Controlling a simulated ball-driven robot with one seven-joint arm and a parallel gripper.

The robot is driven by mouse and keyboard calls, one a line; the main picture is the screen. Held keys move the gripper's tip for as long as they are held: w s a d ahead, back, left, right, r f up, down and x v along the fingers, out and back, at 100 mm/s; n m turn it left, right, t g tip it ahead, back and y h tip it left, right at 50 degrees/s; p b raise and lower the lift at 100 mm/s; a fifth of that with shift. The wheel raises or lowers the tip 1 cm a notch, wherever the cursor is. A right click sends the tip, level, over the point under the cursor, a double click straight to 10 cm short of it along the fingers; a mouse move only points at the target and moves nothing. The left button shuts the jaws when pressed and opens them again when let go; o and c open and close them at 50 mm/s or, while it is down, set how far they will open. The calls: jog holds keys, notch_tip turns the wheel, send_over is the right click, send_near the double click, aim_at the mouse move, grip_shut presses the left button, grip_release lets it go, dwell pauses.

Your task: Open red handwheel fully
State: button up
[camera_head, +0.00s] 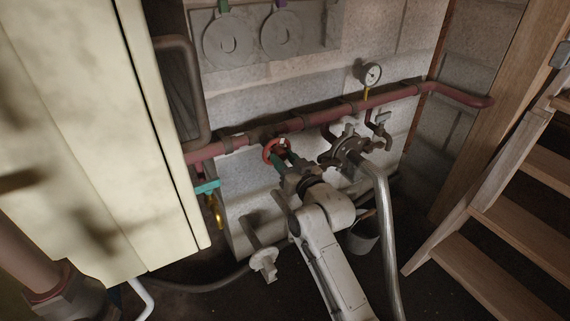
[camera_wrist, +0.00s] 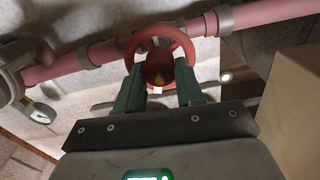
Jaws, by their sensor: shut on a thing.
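The red handwheel (camera_head: 270,148) sits on the red pipe along the block wall, near the middle of the head view. In the wrist view the handwheel (camera_wrist: 186,36) is a red ring around a dark hub with a yellowish mark. My gripper (camera_head: 284,158) has green fingers that reach up to the wheel. In the wrist view my gripper (camera_wrist: 158,70) has one finger at the left and one at the right of the wheel's lower part, shut on it. The exact contact at the fingertips is partly hidden.
A pressure gauge (camera_head: 371,75) stands on the red pipe (camera_head: 405,92). A dark valve (camera_head: 347,150) with a grey hose (camera_head: 383,220) is close right of my gripper. A teal-handled tap (camera_head: 207,187) and cream cabinet (camera_head: 100,130) are left. Wooden stairs (camera_head: 515,230) are right.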

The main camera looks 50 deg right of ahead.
jog(key=n+b, duration=0.2)
jog(key=n, duration=0.5)
jog(key=n+b, duration=0.1)
jog(key=n, duration=0.6)
jog(key=n+b, duration=0.2)
jog(key=n, duration=0.6)
jog(key=shift+f+b, duration=0.3)
jog(key=shift+b, duration=0.05)
jog(key=shift+n, duration=0.3)
jog(key=o, duration=1)
jog(key=shift+r, duration=0.15)
jog(key=shift+o, duration=0.2)
jog(key=p+v, duration=0.1)
jog(key=v, duration=1)
jog(key=shift+p, duration=0.3)
jog(key=shift+w+a, duration=0.1)
jog(key=shift+w, duration=0.05)
